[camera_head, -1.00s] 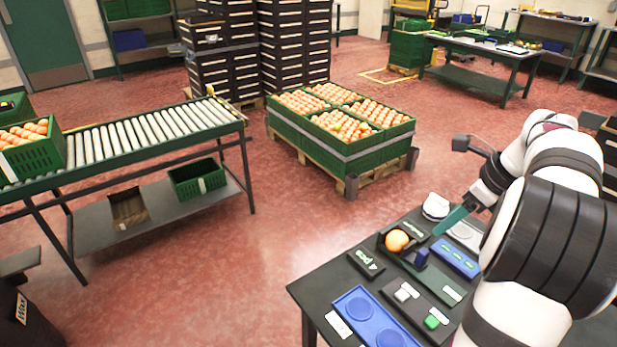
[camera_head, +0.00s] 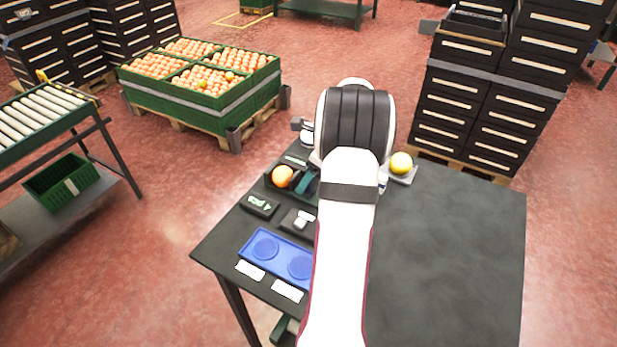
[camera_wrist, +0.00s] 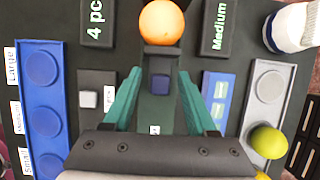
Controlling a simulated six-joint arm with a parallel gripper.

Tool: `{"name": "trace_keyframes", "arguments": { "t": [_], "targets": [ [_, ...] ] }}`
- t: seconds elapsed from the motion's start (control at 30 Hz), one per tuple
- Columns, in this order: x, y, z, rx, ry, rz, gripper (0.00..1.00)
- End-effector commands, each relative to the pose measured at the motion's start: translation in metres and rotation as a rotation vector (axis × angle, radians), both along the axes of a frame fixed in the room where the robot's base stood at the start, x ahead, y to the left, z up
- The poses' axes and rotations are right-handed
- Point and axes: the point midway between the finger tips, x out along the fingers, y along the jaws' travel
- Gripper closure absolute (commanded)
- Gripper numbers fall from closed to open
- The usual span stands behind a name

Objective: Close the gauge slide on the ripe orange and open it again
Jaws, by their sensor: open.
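The ripe orange (camera_wrist: 162,22) sits at the top of the wrist view, at the end of the dark gauge; it also shows in the head view (camera_head: 283,177). The gauge slide has a blue knob (camera_wrist: 160,84) behind a dark block (camera_wrist: 160,52) that lies close against the orange's near side; I cannot tell if they touch. My gripper (camera_wrist: 160,78) is open, its teal fingers on either side of the blue knob with a gap to each. In the head view my arm hides most of the gauge and the knob.
A blue tray (camera_wrist: 42,92) with round recesses lies left, beside a dark pad with a grey button (camera_wrist: 89,99). At right are a blue panel (camera_wrist: 218,98) and a grey tray (camera_wrist: 250,118) with a yellow-green fruit (camera_wrist: 266,140). The table's right side (camera_head: 450,260) is clear.

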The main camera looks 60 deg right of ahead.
Motion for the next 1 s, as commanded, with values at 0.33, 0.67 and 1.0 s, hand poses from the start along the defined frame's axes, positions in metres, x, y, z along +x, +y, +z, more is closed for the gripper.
{"name": "trace_keyframes", "arguments": {
  "t": [0.33, 0.67, 1.0],
  "targets": [
    [-0.0001, 0.0, 0.0006, 0.0, 0.0, 0.001, 0.8],
    [-0.0001, 0.0001, 0.0008, 0.0, 0.0, 0.001, 1.0],
    [0.0, 0.0002, 0.0011, 0.0, 0.0, 0.001, 1.0]
  ]
}}
